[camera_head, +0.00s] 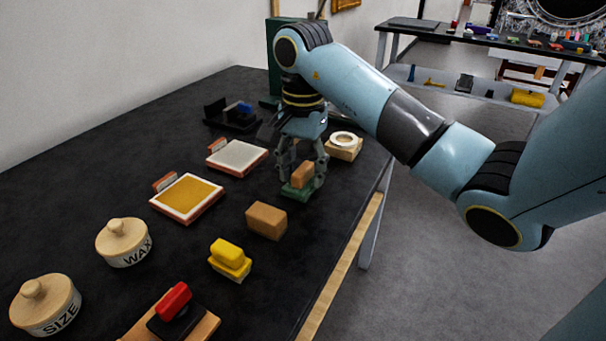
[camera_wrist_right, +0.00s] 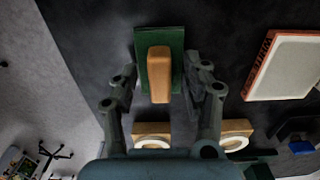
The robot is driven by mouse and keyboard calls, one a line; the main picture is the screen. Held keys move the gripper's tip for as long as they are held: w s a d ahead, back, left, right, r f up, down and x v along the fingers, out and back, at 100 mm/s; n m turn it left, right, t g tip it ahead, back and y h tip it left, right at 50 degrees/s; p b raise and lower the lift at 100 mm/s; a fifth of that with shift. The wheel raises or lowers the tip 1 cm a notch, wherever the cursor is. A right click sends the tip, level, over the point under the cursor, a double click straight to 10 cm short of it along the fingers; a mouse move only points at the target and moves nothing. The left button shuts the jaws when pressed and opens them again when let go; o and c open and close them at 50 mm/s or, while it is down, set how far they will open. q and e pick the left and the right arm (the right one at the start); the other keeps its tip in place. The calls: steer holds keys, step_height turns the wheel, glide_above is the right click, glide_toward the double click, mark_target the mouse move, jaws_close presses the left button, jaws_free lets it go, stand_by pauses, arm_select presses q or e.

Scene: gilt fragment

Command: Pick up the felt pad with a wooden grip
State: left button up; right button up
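The felt pad is a green slab (camera_head: 297,194) with an upright wooden grip (camera_head: 303,174). It lies on the black table below my right gripper. In the right wrist view the wooden grip (camera_wrist_right: 160,72) stands on the green pad (camera_wrist_right: 142,62). My right gripper (camera_head: 303,178) points down over the pad, with one finger on each side of the grip. In the right wrist view the right gripper (camera_wrist_right: 160,85) is open, with gaps between its fingers and the grip. My left gripper is not in view.
A wooden block with a white ring (camera_head: 343,144) stands behind the pad. A white-topped tray (camera_head: 237,156) and a yellow-topped tray (camera_head: 187,197) lie left. A plain wooden block (camera_head: 266,219) and yellow block (camera_head: 229,258) lie nearer. The table's wooden edge (camera_head: 343,262) is right.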

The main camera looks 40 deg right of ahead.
mark_target(308, 167)
jaws_close()
steer(key=shift+r, duration=0.4)
steer(key=r+p, duration=0.1)
steer(key=r, duration=0.1)
steer(key=r+p, duration=0.1)
steer(key=r, duration=0.1)
steer(key=shift+s+d+p, duration=0.2)
steer(key=shift+d+p, duration=0.15)
steer(key=s+d+r, duration=0.6)
steer(key=s+d, duration=0.1)
steer(key=s, duration=0.1)
steer(key=shift+s+r, duration=0.1)
